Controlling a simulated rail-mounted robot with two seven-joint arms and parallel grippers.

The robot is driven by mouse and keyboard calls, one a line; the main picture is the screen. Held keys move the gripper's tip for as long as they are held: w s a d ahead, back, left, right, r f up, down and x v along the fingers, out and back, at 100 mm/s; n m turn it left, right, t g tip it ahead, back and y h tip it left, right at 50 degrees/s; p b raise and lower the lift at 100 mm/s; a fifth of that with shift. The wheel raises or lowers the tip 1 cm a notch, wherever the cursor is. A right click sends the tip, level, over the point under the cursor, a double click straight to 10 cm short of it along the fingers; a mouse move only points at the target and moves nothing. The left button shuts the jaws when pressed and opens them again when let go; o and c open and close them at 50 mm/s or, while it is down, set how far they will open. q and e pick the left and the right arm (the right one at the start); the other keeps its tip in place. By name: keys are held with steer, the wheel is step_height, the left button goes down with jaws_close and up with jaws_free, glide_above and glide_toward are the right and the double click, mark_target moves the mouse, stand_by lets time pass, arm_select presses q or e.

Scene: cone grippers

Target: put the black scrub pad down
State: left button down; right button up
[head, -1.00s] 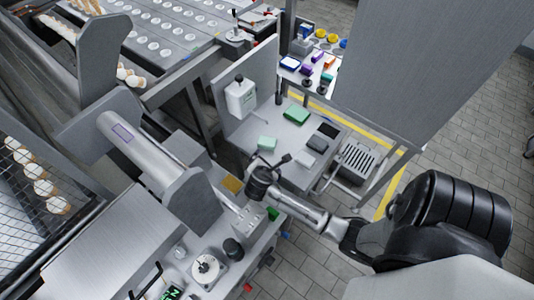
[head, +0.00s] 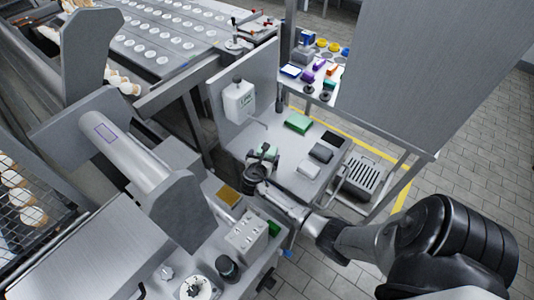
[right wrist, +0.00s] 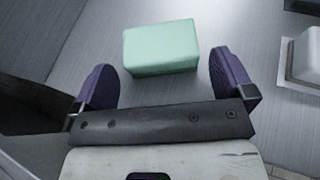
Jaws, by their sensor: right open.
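A dark grey-black block (head: 321,152), which looks like the scrub pad, lies on the metal table (head: 250,142). It is right of my gripper and not held. A flat black piece (head: 331,137) lies just behind it; I cannot tell for sure which is the pad. My right gripper (head: 262,155) is open over the table's left part. In the right wrist view a light green block (right wrist: 161,47) lies just beyond and between its purple fingertips, with gaps on both sides. In the head view the gripper mostly covers that block. My left gripper is not in view.
A white block (head: 309,169) lies right of my gripper, in front of the dark block. A green pad (head: 297,123) lies farther back. A wall with a white dispenser (head: 239,100) borders the table's left. A large grey panel (head: 400,70) stands at right.

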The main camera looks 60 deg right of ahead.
steer(key=shift+x, duration=1.35)
steer(key=shift+c, duration=0.5)
steer(key=c, duration=0.7)
